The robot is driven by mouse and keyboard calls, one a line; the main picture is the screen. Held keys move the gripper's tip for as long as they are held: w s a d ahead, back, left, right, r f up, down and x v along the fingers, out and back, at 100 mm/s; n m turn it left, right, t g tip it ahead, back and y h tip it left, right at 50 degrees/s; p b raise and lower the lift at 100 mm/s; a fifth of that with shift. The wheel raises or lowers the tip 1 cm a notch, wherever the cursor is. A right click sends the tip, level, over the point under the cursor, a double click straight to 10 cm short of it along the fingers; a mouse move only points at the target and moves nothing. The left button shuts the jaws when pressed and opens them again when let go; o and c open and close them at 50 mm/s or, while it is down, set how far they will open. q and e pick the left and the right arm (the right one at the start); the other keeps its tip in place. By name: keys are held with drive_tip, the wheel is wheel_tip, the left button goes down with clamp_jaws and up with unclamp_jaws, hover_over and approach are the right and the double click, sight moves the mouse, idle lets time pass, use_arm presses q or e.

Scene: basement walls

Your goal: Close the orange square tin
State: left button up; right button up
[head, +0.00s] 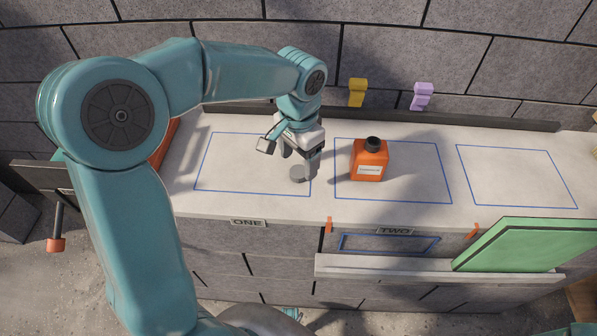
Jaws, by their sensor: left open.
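The orange square tin (369,163) stands upright on the pale counter, inside the middle blue outline. It has a white label and a dark round neck or opening on top; I cannot tell which. A small grey round piece, like a cap (298,174), lies on the counter to the left of the tin, near the right edge of the left outline. My left gripper (292,158) is open and points down just above and around this grey piece, partly covering it. I cannot tell whether the fingers touch it. My right gripper is not in view.
A yellow clip (357,92) and a purple clip (423,95) stand at the back ledge. The right blue outline (517,177) is empty. A green panel (520,245) leans on the front shelf (400,268). My left arm hides an orange object (165,143) at left.

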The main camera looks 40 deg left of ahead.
sight(298, 171)
use_arm(q)
drive_tip(key=shift+f, duration=1.5)
drive_tip(key=c, duration=1.1)
drive_tip(key=shift+r, duration=0.1)
wheel_tip(298, 171, up, 20)
drive_tip(key=p, duration=0.3)
drive_tip(key=shift+p, duration=0.35)
